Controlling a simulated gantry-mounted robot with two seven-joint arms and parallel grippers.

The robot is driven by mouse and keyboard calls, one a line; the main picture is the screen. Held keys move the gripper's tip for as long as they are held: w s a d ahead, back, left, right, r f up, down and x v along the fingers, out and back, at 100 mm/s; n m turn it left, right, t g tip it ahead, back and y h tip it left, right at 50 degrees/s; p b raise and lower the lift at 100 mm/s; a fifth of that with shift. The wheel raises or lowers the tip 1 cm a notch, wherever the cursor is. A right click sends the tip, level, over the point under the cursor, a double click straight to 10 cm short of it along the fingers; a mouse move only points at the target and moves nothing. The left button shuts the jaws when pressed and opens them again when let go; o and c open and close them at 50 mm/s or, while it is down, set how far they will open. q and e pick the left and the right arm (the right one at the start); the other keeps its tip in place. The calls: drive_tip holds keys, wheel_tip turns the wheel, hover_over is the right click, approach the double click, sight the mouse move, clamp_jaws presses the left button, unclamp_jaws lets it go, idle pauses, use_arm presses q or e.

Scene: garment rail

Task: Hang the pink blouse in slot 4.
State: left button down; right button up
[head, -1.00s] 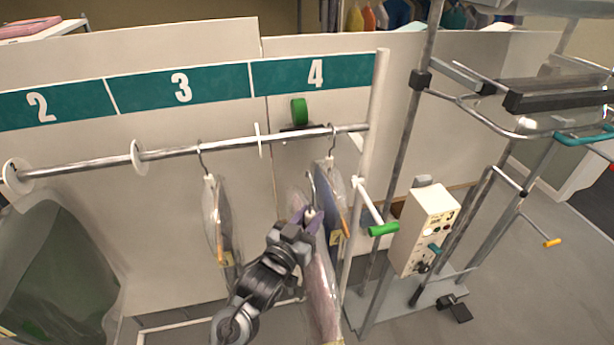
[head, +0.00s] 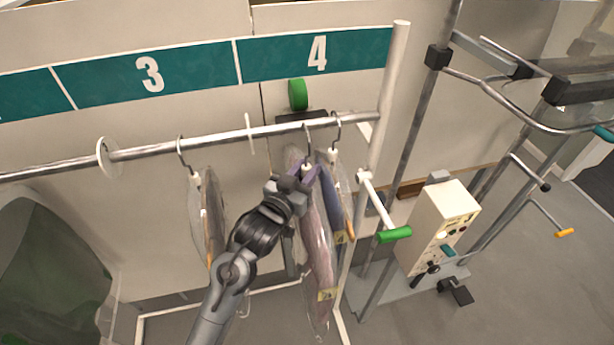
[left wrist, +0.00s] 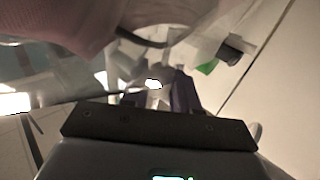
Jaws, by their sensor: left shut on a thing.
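The pink blouse (head: 318,245) hangs in a clear plastic cover from a hanger. My left gripper (head: 306,175) is shut on the hanger's neck, just below the rail (head: 215,140). The hanger's hook reaches up to the rail under the number 4 sign (head: 317,54); I cannot tell whether it rests over the bar. In the left wrist view the fingers (left wrist: 156,92) are around the white neck, and pink cloth (left wrist: 60,25) fills the upper left. My right gripper is not in view.
A dark blue covered garment (head: 334,200) hangs just right of the blouse in slot 4. Another covered garment (head: 212,220) hangs left of the white divider (head: 250,133). The rail's end post (head: 386,90) and a green-tipped bar (head: 394,235) stand to the right.

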use_arm(q)
drive_tip(key=shift+w+a+b, duration=0.25)
drive_tip(key=shift+w+b, duration=0.35)
drive_tip(key=shift+w, duration=0.55)
drive_tip(key=shift+w+a+b, duration=0.25)
drive_tip(key=shift+w+b, duration=0.3)
drive_tip(key=shift+w, duration=0.55)
drive_tip(key=shift+w+a+b, duration=0.25)
drive_tip(key=shift+w+b, duration=0.35)
drive_tip(key=shift+w, duration=0.55)
drive_tip(key=shift+f+b, duration=0.45)
drive_tip(key=shift+f, duration=0.6)
drive_tip(key=c, duration=0.8)
unclamp_jaws()
drive_tip(key=shift+f, duration=0.1)
